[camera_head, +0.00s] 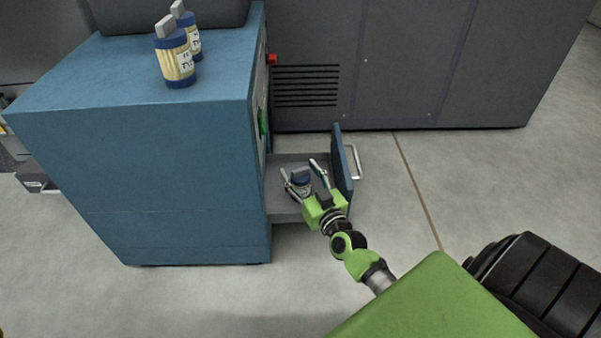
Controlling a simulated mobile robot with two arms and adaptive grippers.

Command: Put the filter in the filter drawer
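A filter drawer (284,208) is pulled out of the right side of the blue cabinet (170,190), with its blue front panel (341,160) and a pale handle at the outer end. My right gripper (300,168) reaches in over the drawer's near side. My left gripper is not in view.
Two more blue-and-cream filters, a front one (175,60) and one behind it (189,33), stand on the cabinet top. A dark grey machine (400,60) with a vent stands behind the drawer. The floor (400,215) right of the drawer is clear.

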